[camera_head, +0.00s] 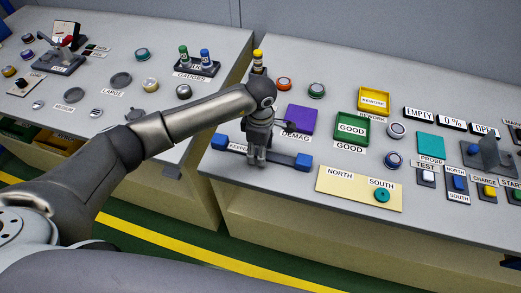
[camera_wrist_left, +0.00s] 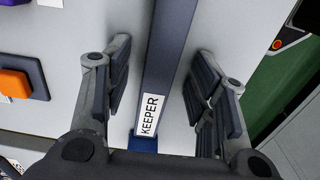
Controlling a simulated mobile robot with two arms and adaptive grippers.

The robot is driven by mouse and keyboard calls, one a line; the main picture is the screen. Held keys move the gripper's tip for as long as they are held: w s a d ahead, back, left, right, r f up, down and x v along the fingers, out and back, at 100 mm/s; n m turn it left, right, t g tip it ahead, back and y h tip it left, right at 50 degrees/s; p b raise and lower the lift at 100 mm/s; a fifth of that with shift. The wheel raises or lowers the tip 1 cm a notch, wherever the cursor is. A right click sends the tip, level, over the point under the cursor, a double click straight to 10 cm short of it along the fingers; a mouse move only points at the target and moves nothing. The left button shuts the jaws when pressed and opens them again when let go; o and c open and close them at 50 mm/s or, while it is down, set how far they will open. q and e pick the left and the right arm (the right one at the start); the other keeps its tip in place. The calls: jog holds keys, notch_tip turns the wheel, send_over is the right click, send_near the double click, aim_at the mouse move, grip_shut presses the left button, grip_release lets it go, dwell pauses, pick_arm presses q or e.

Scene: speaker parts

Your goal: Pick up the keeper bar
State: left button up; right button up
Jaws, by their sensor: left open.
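The keeper bar (camera_head: 285,158) is a long dark bar with blue ends, lying on the right-hand table near its front edge. In the left wrist view the bar (camera_wrist_left: 169,50) runs lengthwise between the fingers, with a white KEEPER label and one blue end low in the picture. My left gripper (camera_head: 257,163) points down over the middle of the bar and hides part of it. In the wrist view the gripper (camera_wrist_left: 160,88) is open, its fingers on either side of the bar with a gap on each side. My right gripper is not in view.
A purple DEMAG pad (camera_head: 302,120) and a green GOOD tray (camera_head: 352,129) lie behind the bar. A beige NORTH/SOUTH plate (camera_head: 340,190) lies to its right. A gap separates this table from the left table (camera_head: 150,105), which holds speaker parts.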

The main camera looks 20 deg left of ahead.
pick_arm(q)
jog(key=c, duration=1.1)
grip_shut()
jog(key=shift+r+b, duration=0.4)
jog(key=shift+r, duration=0.1)
jog(key=s+d+r+b, duration=0.4)
jog(key=s+d+r, duration=0.3)
jog(key=s+r, duration=0.5)
jog(key=s+a+f+m, duration=0.1)
jog(key=s+a+m, duration=0.1)
jog(key=a+m, duration=1.1)
jog(key=shift+a+f+m, duration=0.25)
jog(key=shift+a+m, duration=0.1)
jog(key=shift+m, duration=1.95)
